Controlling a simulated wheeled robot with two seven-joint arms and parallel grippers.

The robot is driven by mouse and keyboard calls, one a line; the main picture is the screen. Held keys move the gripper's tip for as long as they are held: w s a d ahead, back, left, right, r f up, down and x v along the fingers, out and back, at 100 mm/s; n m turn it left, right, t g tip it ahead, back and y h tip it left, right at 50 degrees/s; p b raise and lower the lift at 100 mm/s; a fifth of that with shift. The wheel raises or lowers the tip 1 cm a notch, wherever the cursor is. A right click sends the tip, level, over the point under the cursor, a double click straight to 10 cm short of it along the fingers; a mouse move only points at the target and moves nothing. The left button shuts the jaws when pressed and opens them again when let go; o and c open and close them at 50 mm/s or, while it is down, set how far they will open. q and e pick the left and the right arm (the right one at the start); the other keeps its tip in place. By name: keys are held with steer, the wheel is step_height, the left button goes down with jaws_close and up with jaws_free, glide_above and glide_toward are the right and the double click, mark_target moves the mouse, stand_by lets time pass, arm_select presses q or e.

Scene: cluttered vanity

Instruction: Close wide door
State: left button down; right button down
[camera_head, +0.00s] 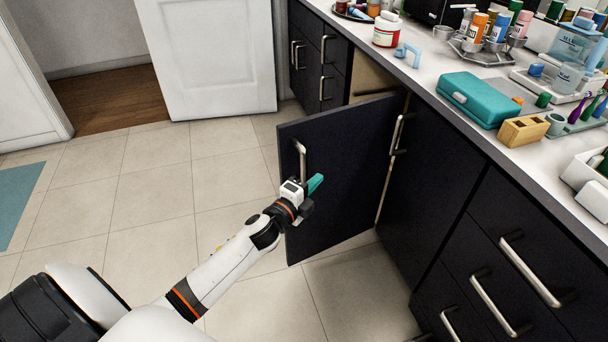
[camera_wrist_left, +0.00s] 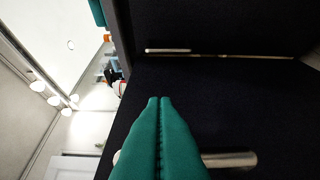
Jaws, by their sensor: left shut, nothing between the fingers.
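The wide door (camera_head: 345,210) is a dark cabinet panel that stands swung out from the vanity front, with its handle side toward me. Its metal bar handle (camera_head: 299,160) is near the free edge, and the handle also shows in the left wrist view (camera_wrist_left: 232,159). My left gripper (camera_head: 316,183) has teal fingers, shut and empty, in front of the door's face just right of the handle. In the left wrist view the shut fingertips (camera_wrist_left: 159,99) point along the dark panel. I cannot tell whether they touch it. My right gripper is not in view.
The pale cabinet interior (camera_head: 370,77) shows behind the door. Dark drawers (camera_head: 500,270) with bar handles stand at the right. The countertop holds a teal case (camera_head: 480,98), a wooden block (camera_head: 523,130) and several bottles.

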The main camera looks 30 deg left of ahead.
mark_target(303, 173)
arm_select(q)
steer(key=shift+w+a, duration=0.25)
steer(key=shift+a, duration=0.4)
steer(key=shift+w+a, duration=0.2)
steer(key=shift+a, duration=0.4)
steer(key=shift+w+a, duration=0.25)
steer(key=shift+a, duration=0.4)
steer(key=shift+a, duration=0.15)
